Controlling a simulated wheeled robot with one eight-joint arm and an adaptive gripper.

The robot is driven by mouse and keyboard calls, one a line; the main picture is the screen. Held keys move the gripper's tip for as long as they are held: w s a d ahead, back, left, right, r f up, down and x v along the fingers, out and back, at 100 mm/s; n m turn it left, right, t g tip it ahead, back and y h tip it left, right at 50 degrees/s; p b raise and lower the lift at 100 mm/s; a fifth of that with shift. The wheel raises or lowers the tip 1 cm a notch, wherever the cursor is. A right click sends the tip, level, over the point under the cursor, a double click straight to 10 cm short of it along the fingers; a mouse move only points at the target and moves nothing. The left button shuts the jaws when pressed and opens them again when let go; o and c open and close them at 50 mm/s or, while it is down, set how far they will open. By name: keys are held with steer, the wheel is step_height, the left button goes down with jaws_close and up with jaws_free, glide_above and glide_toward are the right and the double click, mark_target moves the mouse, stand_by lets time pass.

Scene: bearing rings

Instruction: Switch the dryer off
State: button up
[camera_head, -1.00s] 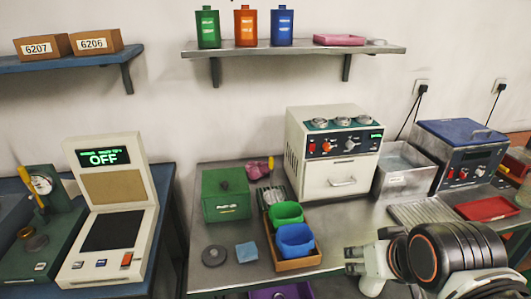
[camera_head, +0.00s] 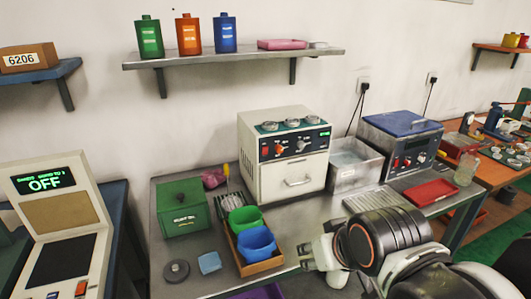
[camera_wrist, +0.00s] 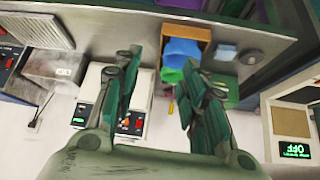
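A cream cabinet (camera_head: 285,155), which looks like the dryer, stands on the metal bench against the wall. Its dark front panel (camera_head: 294,145) has a red switch at left, an orange-red knob, a further knob and a small green-lit display, too small to read. A drawer with a handle is below. My gripper (camera_head: 318,254) is in front of the cabinet and to its lower right in the head view, apart from it. In the wrist view my gripper (camera_wrist: 162,60) has its fingers spread and empty. The cabinet (camera_wrist: 96,75) shows upside down there, partly hidden by the left finger.
A wooden tray (camera_head: 263,266) with green and blue bins and a green box (camera_head: 181,207) stand left of the cabinet. A metal basin (camera_head: 354,165) and a blue-lidded machine (camera_head: 401,143) stand right. A shelf (camera_head: 232,58) hangs above. A scale-like device (camera_head: 58,230) reads OFF.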

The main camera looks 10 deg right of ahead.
steer(key=shift+w+d, duration=0.1)
steer(key=shift+w, duration=0.1)
steer(key=c, duration=0.4)
steer(key=w+d+r+n+t+h, duration=0.1)
steer(key=w+d, duration=0.1)
steer(key=w, duration=0.2)
steer(key=w+d+n+t+h, duration=0.1)
steer(key=w, duration=0.4)
steer(key=w+d+r+n+t+b, duration=0.1)
steer(key=w+d+t, duration=0.1)
steer(key=w, duration=0.2)
steer(key=shift+w+d+r+h, duration=0.3)
steer(key=shift+r+h, duration=0.05)
steer(key=shift+h, duration=0.05)
jaws_close()
steer(key=w+d+r+n+t+b, duration=0.1)
steer(key=w+n+t, duration=0.3)
steer(key=w, duration=0.5)
steer(key=w+a+f+n+t+y+b, duration=0.1)
steer(key=w+a+f+n+t+y, duration=0.3)
steer(key=n, duration=0.8)
steer(key=shift+w+a+f+n+y+b, duration=0.35)
steer(key=shift+w+a+f+y, duration=0.5)
steer(key=shift+w+f, duration=0.75)
steer(key=shift+a+r, duration=0.1)
steer(key=shift+a, duration=0.05)
